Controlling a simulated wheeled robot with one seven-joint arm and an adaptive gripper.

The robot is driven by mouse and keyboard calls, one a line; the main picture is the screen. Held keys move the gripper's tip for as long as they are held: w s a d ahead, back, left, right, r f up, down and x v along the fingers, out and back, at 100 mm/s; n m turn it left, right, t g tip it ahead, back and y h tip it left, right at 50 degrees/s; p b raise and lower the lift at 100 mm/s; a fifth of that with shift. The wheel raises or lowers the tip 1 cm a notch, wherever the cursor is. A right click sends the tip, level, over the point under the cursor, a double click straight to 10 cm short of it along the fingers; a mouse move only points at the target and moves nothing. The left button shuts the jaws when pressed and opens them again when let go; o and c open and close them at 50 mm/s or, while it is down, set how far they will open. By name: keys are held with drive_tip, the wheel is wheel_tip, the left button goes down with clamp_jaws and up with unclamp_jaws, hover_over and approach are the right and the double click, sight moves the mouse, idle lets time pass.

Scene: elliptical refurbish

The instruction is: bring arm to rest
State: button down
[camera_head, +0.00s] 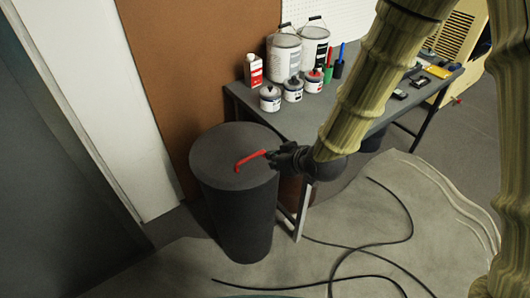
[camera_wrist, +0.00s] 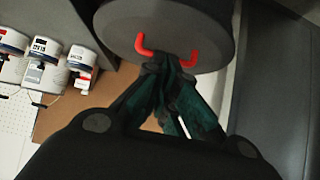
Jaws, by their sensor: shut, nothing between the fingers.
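My gripper (camera_head: 272,157) is shut and empty, at the right side of the round dark lid in the head view. A bent red handle (camera_head: 249,160) shows over the lid, just left of my fingertips. In the wrist view my dark green fingers (camera_wrist: 168,66) come together right by the red handle (camera_wrist: 191,60). I cannot tell whether they touch it. The dark cylindrical bin (camera_head: 238,215) stands upright on the floor under the lid. My arm reaches in from the upper right.
A grey table (camera_head: 300,122) behind the bin holds paint buckets (camera_head: 285,60), small cans (camera_head: 270,98), a red-and-white bottle (camera_head: 253,70) and tools. A black cable (camera_head: 365,247) loops across the floor. A brown board (camera_head: 200,60) and white panel (camera_head: 100,110) stand behind the bin.

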drive_tip(key=s+d+f+m+g+h+p, duration=0.1)
drive_tip(key=s+d+f+m+g+h, duration=0.1)
drive_tip(key=s+d+f, duration=0.5)
drive_tip(key=s+d+f+m+g+h+p, duration=0.1)
drive_tip(key=s+d+f+m+g+h, duration=0.1)
drive_tip(key=s+d+f, duration=0.6)
drive_tip(key=s+d+f+m+g+h+p, duration=0.2)
drive_tip(key=s+d+f, duration=0.6)
drive_tip(key=s, duration=1)
wheel_tip(320, 180, down, 4)
drive_tip(key=shift+r+m+g, duration=0.15)
drive_tip(key=shift+m+g, duration=0.75)
drive_tip(key=shift+m, duration=0.2)
